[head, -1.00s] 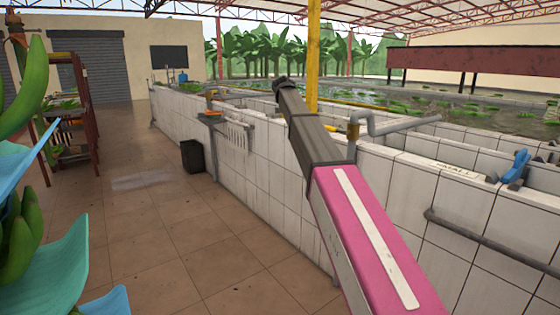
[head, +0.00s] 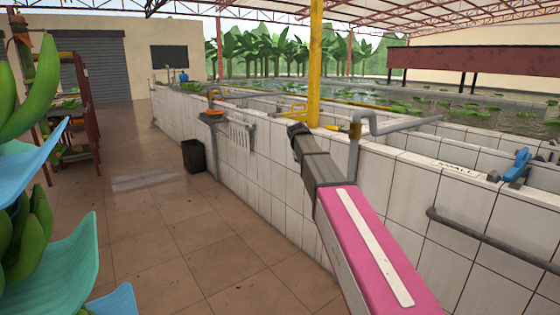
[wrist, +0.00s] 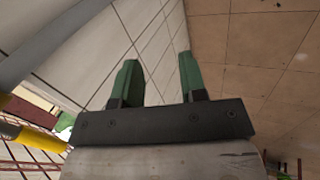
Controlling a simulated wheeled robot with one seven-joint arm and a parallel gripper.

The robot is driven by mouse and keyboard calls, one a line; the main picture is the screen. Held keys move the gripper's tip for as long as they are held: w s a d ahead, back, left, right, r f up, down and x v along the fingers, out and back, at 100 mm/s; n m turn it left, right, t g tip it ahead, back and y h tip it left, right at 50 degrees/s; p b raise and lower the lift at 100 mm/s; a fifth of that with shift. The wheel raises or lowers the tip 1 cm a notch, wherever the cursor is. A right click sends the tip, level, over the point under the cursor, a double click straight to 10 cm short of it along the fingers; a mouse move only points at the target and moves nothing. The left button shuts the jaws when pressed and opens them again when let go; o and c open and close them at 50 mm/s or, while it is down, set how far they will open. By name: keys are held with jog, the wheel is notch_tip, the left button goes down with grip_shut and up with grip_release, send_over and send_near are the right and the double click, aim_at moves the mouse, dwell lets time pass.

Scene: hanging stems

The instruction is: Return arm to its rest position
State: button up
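My arm reaches forward from the lower right in the head view, with a pink link and a grey forearm that ends in a dark tip beside the white tiled tank wall (head: 270,180). The gripper's fingers cannot be made out in the head view. In the wrist view my gripper (wrist: 158,75) shows two green fingers held apart with nothing between them. Behind the fingers are the pale tiles and the brown floor.
Green bananas (head: 32,95) with blue-green sheets (head: 65,265) hang close at the left edge. A yellow post (head: 314,60) and a grey pipe (head: 354,140) stand near my forearm. A black bin (head: 193,157) stands by the wall. The tiled floor (head: 150,230) between is clear.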

jog(key=s+d+f+m+g+y, duration=0.1)
jog(key=s+d+f+m+y, duration=0.1)
jog(key=s+f, duration=1.3)
jog(key=s+d+f+m+g+y, duration=0.1)
jog(key=s+d+f+m+y, duration=0.1)
jog(key=s+f, duration=1.3)
jog(key=s+d+m, duration=0.1)
jog(key=s+d, duration=0.1)
jog(key=s, duration=0.1)
jog(key=shift+s+m+g, duration=0.4)
